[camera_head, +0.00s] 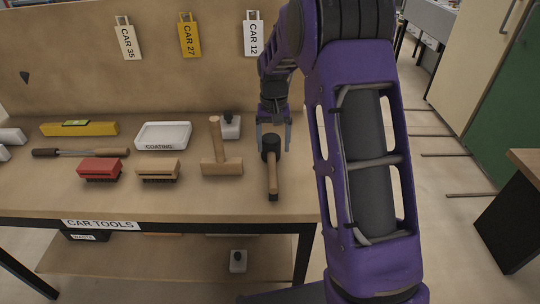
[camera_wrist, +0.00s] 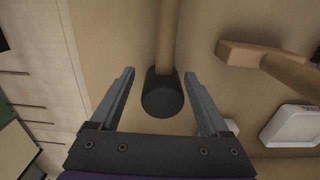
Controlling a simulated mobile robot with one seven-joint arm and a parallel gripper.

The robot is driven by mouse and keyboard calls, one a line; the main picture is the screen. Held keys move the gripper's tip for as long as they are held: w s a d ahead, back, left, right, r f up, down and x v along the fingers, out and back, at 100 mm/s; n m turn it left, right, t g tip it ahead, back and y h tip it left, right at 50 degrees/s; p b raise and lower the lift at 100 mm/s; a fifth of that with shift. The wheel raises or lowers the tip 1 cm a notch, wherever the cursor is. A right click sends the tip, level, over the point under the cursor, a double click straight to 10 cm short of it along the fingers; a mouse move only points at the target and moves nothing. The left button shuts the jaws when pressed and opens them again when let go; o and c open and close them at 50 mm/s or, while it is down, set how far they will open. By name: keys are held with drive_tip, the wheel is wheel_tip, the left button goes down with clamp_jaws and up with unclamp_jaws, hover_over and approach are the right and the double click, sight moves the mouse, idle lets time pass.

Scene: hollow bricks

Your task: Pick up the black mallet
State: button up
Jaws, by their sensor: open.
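The black mallet (camera_head: 272,166) lies on the workbench near its right end, its black head toward the back and its wooden handle toward the front edge. In the wrist view the mallet's black head (camera_wrist: 162,94) lies between and beyond my two fingers, with the handle running up out of the picture. My gripper (camera_head: 273,138) is above the head, fingers pointing down, one on each side of it. In the wrist view my gripper (camera_wrist: 160,75) is open and holds nothing. I cannot tell how large the gap to the head is.
A wooden mallet (camera_head: 222,167) lies just left of the black one. A white-and-black bottle (camera_head: 230,128) stands behind it. A white tray (camera_head: 163,136), a red brush (camera_head: 100,168) and a tan brush (camera_head: 158,170) are further left. The back panel (camera_head: 80,70) rises behind the bench.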

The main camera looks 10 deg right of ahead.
sight(270, 152)
drive_tip(key=f, duration=0.3)
drive_tip(key=f+b, duration=0.1)
drive_tip(key=f, duration=0.1)
drive_tip(key=shift+w+a+f, duration=0.1)
drive_tip(key=shift+a, duration=0.25)
clamp_jaws()
idle(1.0)
